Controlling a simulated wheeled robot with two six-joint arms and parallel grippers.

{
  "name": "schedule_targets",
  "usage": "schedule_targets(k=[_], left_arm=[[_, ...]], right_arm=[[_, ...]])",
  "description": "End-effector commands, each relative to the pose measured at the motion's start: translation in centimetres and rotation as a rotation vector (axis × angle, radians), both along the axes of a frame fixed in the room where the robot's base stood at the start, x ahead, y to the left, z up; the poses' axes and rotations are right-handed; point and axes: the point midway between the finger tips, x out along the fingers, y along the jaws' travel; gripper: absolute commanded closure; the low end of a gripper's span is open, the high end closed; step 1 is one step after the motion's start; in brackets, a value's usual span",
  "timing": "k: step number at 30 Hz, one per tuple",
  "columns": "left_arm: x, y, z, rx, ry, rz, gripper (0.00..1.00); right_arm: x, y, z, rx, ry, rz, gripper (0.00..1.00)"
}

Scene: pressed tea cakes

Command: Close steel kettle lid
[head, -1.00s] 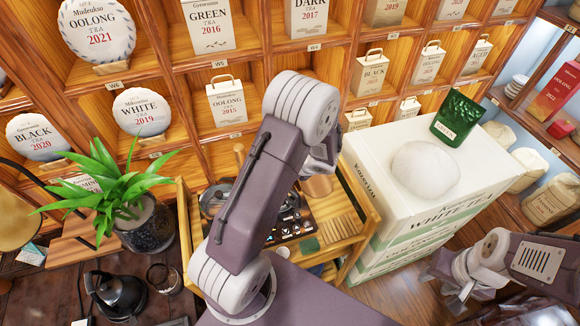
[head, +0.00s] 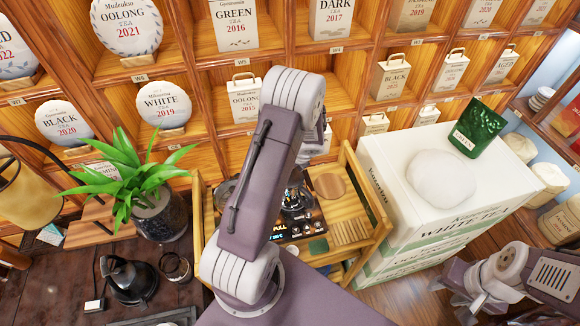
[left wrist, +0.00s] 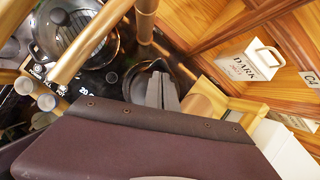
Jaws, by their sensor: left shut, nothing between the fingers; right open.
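A shiny steel vessel, apparently the steel kettle (head: 297,207), shows in the head view on the dark control panel of the wooden stand, partly hidden by my left arm. In the left wrist view a shiny rounded vessel (left wrist: 98,38) is at upper left and a dark open-looking vessel (left wrist: 139,83) lies behind my fingers; I cannot tell which is the steel kettle, nor the state of its lid. My left gripper (left wrist: 162,92) is shut and empty, in front of the dark vessel; contact is unclear. My right gripper (head: 455,287) is open and empty at lower right, far from the stand.
A black kettle (head: 130,279) and a potted plant (head: 160,215) stand on the dark table at left. Stacked white tea boxes (head: 385,170) stand right of the wooden stand (head: 378,232). Shelves of tea packages line the back. Wooden bars cross the left wrist view.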

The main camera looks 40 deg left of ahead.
Motion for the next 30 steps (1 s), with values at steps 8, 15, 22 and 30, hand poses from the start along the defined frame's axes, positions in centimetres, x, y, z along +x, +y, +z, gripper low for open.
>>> schedule_targets(k=[8, 15, 22, 30], left_arm=[[0.0, 0.2, -0.3, -0.001, 0.002, 0.001, 1.00], [-0.1, 0.2, -0.3, -0.001, 0.003, 0.001, 1.00], [-0.1, -0.1, 0.5, 0.000, 0.001, 0.002, 1.00], [-0.9, -2.6, 5.9, 0.001, -0.004, -0.001, 1.00]], right_arm=[[0.0, 0.0, -0.2, 0.000, 0.000, 0.000, 0.59], [0.0, 0.0, -0.2, 0.000, 0.000, 0.000, 0.59], [0.0, 0.0, 0.0, 0.000, 0.000, 0.000, 0.59], [0.0, 0.0, 0.8, 0.000, 0.000, 0.000, 0.59]])
